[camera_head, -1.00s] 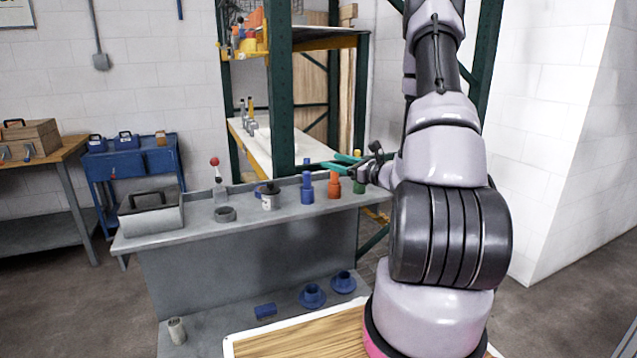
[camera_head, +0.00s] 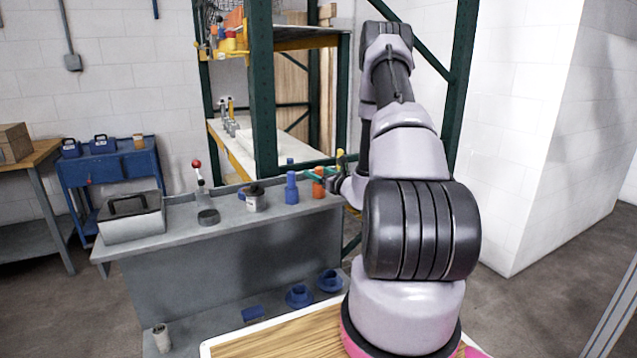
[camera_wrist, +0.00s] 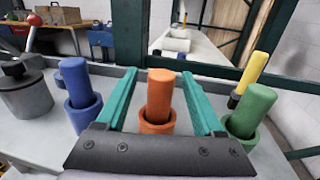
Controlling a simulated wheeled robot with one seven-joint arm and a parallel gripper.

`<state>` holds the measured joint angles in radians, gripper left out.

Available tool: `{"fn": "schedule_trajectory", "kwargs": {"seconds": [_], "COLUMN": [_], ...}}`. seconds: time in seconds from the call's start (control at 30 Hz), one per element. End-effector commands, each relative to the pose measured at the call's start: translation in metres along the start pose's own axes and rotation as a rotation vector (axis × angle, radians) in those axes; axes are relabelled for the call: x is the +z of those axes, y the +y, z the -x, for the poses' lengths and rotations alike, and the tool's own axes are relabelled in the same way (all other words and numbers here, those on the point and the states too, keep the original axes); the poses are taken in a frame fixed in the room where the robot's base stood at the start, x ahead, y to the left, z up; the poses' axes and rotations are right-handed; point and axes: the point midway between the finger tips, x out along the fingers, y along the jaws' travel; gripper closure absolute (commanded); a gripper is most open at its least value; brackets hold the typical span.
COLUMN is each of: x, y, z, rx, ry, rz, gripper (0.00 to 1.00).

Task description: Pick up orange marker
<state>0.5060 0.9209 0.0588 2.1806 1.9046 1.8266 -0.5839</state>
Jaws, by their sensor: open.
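The orange marker (camera_wrist: 159,95) stands upright in a short orange holder (camera_wrist: 157,128) on the grey bench, in the middle of the wrist view. In the head view my gripper (camera_head: 317,175) is at the bench's right end.
A blue marker (camera_wrist: 76,82) in a blue holder stands close left of my fingers. A green marker (camera_wrist: 252,110) in a green holder stands close right, with a yellow one (camera_wrist: 253,72) behind it. A dark green rack post (camera_head: 263,90) rises behind the bench.

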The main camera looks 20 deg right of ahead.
Motion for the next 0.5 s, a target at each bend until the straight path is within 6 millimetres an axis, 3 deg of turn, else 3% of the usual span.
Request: {"fn": "schedule_trajectory", "kwargs": {"seconds": [0.17,0.43,0.5], "x": [0.001,0.001,0.001], "y": [0.000,0.000,0.000], "z": [-0.021,-0.024,-0.024], "rx": [0.001,0.000,0.000], "ry": [-0.001,0.000,0.000], "rz": [0.003,0.001,0.001], "gripper": [0.31,0.31,0.58]}}
